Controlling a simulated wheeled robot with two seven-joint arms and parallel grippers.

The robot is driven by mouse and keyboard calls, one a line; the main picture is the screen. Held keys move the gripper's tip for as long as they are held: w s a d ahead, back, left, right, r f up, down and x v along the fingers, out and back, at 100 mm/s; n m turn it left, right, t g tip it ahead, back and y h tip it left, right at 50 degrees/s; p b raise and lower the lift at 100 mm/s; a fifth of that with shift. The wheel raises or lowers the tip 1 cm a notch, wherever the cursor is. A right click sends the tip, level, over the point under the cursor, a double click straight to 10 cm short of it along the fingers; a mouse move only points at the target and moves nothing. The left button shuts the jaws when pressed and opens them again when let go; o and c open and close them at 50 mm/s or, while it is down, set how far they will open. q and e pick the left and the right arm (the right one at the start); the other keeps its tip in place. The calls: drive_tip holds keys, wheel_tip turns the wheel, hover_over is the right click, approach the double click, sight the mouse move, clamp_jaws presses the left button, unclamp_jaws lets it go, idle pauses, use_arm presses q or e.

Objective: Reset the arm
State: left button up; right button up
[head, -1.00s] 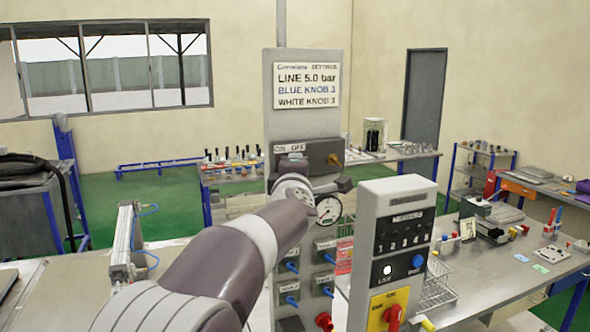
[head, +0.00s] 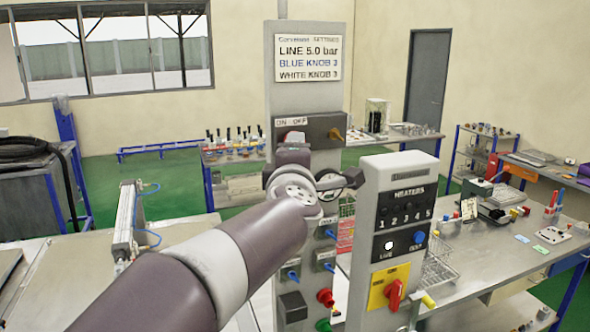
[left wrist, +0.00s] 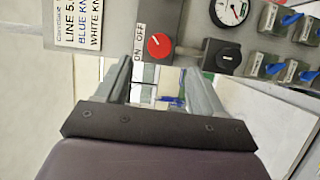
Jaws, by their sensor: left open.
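My left gripper's dark body (head: 292,155) is in front of the grey control column (head: 308,100), just below the ON/OFF box. Its fingers are hidden in the head view. In the left wrist view the left gripper (left wrist: 160,72) is open, its two grey fingers apart with nothing between them. My right gripper is in neither view.
A pressure gauge (left wrist: 229,11) and several blue-handled valves (left wrist: 290,20) are on the column. A heater panel (head: 405,200) with a red switch (head: 394,295) stands close to the right. Metal benches (head: 500,250) lie on both sides.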

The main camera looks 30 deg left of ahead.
use_arm(q)
drive_tip(key=v, duration=0.3)
drive_tip(key=shift+s+d, duration=0.1)
idle(0.3)
drive_tip(key=d+f+m+g+h+b, duration=0.2)
drive_tip(key=d+f+m+h, duration=0.25)
drive_tip(key=f+m, duration=0.5)
drive_tip(key=d+f+m+g+h+b, duration=0.1)
drive_tip(key=d+f+m+g+h, duration=0.35)
drive_tip(key=f, duration=0.85)
drive_tip(key=s+f+m+g+b, duration=0.2)
drive_tip(key=s+f, duration=0.3)
drive_tip(key=f, duration=0.4)
drive_tip(key=s+d+f+m+g+b, duration=0.1)
drive_tip(key=s+f+m+g+b, duration=0.2)
drive_tip(key=f, duration=0.7)
drive_tip(key=s+f+m+g+b, duration=0.2)
drive_tip(key=s+f+m+g, duration=0.1)
drive_tip(key=s+f, duration=0.5)
drive_tip(key=shift+d+f+m+y, duration=0.4)
drive_tip(key=shift+f+m, duration=0.3)
drive_tip(key=shift+f, duration=0.1)
